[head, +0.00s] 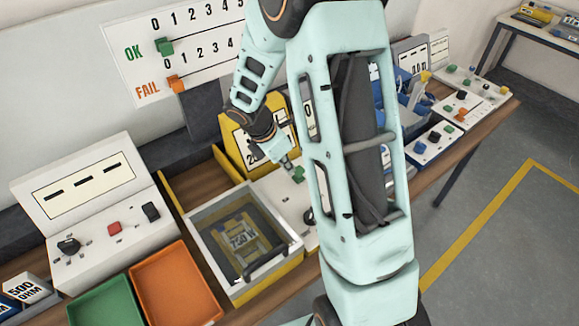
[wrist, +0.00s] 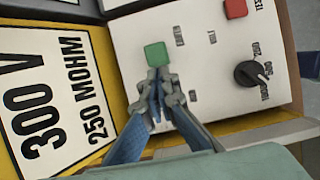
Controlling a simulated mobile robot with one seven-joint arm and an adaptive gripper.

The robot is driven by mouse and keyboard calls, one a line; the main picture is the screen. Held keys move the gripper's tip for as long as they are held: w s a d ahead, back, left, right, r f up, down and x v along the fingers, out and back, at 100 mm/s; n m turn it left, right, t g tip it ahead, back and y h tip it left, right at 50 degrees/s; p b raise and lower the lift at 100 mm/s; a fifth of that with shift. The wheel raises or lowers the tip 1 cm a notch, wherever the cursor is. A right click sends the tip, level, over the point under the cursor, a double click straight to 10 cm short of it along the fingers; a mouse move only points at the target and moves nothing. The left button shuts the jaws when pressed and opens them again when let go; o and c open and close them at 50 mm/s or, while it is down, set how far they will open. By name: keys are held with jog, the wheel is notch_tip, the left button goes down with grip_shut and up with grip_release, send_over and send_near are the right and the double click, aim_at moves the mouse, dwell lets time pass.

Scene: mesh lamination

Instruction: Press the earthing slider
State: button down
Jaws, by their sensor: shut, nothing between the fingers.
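A green square control (wrist: 156,54) sits on a white panel (wrist: 215,60), with a small label beside it that I cannot read for sure. It also shows in the head view (head: 298,174). I cannot tell whether this is the earthing slider. My gripper (wrist: 158,84) is shut and empty. Its fingertips are at the near edge of the green control in the wrist view; whether they touch it I cannot tell. In the head view my gripper (head: 289,165) points down at the panel beside the green control.
The panel also has a red button (wrist: 236,8) and a black knob (wrist: 252,74). A yellow sign (wrist: 50,95) reading 300 V, 250 MOHM stands beside it.

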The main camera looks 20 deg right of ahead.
jog(key=p+v, duration=0.3)
jog(key=v, duration=0.4)
jog(key=shift+a+r, duration=0.15)
jog(key=shift+a, duration=0.15)
jog(key=shift+s, duration=0.15)
